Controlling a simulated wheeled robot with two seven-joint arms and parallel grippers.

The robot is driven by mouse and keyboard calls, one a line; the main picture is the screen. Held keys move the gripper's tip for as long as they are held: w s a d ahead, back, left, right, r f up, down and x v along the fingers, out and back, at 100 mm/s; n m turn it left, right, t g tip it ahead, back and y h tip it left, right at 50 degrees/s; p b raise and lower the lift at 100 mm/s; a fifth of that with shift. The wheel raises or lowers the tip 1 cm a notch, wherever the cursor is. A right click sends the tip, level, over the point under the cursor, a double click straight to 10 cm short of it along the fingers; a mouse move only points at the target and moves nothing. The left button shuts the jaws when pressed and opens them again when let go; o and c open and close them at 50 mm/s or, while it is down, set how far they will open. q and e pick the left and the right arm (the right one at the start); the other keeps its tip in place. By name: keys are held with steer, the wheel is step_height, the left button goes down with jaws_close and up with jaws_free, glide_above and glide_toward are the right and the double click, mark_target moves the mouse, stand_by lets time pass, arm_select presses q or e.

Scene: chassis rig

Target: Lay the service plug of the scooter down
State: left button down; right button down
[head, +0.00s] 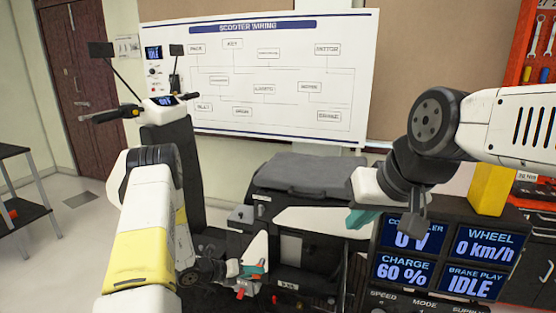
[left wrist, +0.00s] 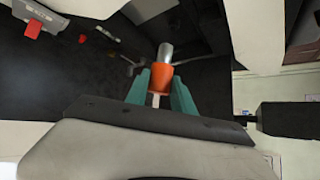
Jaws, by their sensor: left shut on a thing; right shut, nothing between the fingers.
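In the left wrist view, an orange plug (left wrist: 161,78) with a grey metal end is between the teal fingers of my left gripper (left wrist: 160,88), which is shut on it. In the head view, my left gripper (head: 254,271) is low over the dark deck of the scooter (head: 172,145), beside the open bay under the seat; the plug is too small there to make out clearly. My right gripper (head: 360,217) is shut and empty, raised in front of the seat's right end and near the display panel.
The dark seat (head: 305,173) stands over the bay. The display panel (head: 440,255) reads controller 0 V, wheel 0 km/h, charge 60 % and brake play IDLE. A wiring board (head: 265,75) hangs behind. A black shelf (head: 20,205) stands at far left, with open floor beside it.

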arm_select(q)
steer(key=s+a+r+n+t+y, duration=0.2)
steer(key=a+r+n, duration=0.1)
steer(key=r, duration=0.6)
steer(key=s+a+r+n+t+y, duration=0.2)
steer(key=a+r+n, duration=0.1)
steer(key=r, duration=0.6)
steer(key=shift+a, duration=0.5)
steer(key=shift+s+f, duration=0.1)
